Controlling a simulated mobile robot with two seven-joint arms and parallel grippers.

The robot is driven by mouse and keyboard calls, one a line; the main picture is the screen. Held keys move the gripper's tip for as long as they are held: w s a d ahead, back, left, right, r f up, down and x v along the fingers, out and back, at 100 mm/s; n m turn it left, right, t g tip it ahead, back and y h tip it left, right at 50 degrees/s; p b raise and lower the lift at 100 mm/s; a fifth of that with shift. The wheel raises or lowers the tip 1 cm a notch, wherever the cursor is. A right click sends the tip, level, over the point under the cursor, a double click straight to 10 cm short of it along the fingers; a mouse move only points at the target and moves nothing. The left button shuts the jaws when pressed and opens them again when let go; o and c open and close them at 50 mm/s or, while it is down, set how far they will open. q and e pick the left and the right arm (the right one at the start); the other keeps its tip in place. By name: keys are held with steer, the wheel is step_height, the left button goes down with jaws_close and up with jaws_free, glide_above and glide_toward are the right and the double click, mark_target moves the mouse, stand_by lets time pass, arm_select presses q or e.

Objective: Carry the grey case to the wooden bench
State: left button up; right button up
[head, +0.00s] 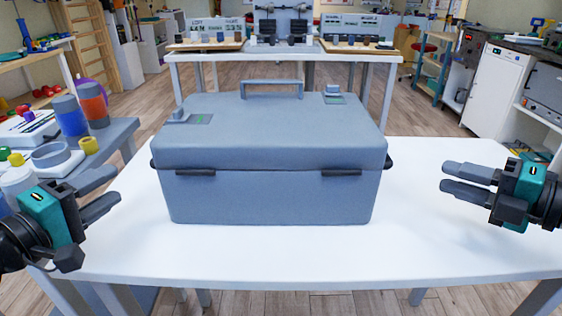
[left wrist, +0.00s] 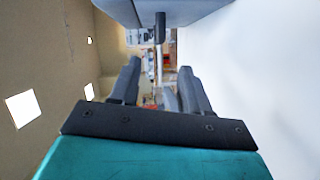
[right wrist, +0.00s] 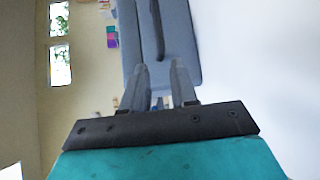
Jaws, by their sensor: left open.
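The grey case (head: 270,190) stands shut and upright on a white table (head: 300,258), straight ahead. It has a top handle (head: 272,84) and dark handles at its left (head: 153,163) and right (head: 388,161) ends. My left gripper (head: 117,184) is open and empty, left of the case and apart from it. My right gripper (head: 444,177) is open and empty, right of the case with a wider gap. The case also shows in the left wrist view (left wrist: 185,14) and the right wrist view (right wrist: 183,45). A wood-topped bench (head: 22,64) stands far left; whether it is the task's bench, I cannot tell.
A grey side table (head: 118,135) with bottles and cups stands close on the left. Another white table (head: 235,61) with trays stands behind the case. A white cabinet (head: 493,88) and counter line the right. Wooden floor shows clear between them.

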arm_select(q)
steer(key=shift+w+d, duration=0.1)
steer(key=shift+w, duration=0.1)
arm_select(e)
steer(key=shift+w, duration=0.15)
arm_select(q)
steer(key=shift+s, duration=0.15)
steer(key=x, duration=1.3)
arm_select(e)
steer(key=x, duration=1.3)
steer(key=shift+r, duration=0.1)
arm_select(q)
steer(key=c, duration=0.5)
arm_select(e)
steer(key=c, duration=0.5)
arm_select(q)
jaws_close()
arm_select(e)
jaws_close()
